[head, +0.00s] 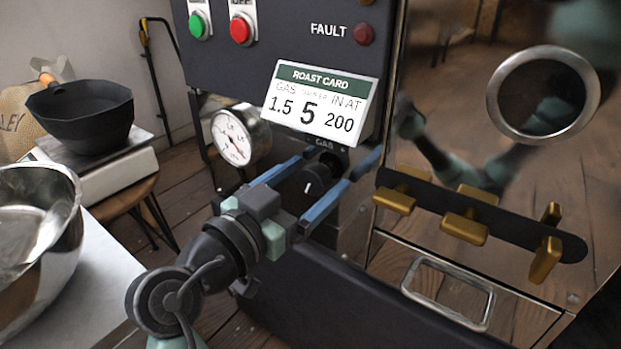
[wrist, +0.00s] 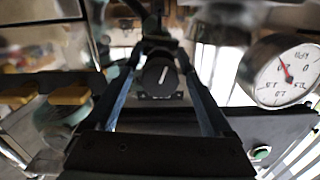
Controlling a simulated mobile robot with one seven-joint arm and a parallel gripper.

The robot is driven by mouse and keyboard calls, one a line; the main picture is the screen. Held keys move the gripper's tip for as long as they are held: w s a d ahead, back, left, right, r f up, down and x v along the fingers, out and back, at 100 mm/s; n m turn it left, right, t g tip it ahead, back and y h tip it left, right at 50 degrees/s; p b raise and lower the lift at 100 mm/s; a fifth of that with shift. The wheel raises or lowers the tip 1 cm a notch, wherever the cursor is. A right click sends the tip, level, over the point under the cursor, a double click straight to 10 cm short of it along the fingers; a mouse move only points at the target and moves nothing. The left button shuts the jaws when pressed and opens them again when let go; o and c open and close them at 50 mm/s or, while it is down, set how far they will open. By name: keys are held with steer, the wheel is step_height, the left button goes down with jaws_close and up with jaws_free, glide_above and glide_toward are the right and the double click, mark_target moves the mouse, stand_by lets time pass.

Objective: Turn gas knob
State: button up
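The black gas knob (head: 312,184) with a white pointer line sits on the roaster's front, below a small GAS label. In the wrist view the knob (wrist: 157,78) is near the centre, its pointer line tilted slightly right of upright. My gripper (head: 338,166) is open, with one blue finger on each side of the knob. The wrist view also shows the gripper fingers (wrist: 160,62) spread, with gaps visible beside the knob. The gas gauge (head: 236,136) is left of the knob; in the wrist view the gauge (wrist: 284,71) is at the right.
A roast card (head: 322,100) above the knob reads gas 1.5, 5, in at 200. Brass levers (head: 466,228) and a metal handle (head: 448,292) are at the right. A steel bowl (head: 38,235) and a black pan (head: 82,115) on a scale stand at the left.

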steer(key=p+v, duration=0.5)
steer(key=v, duration=0.8)
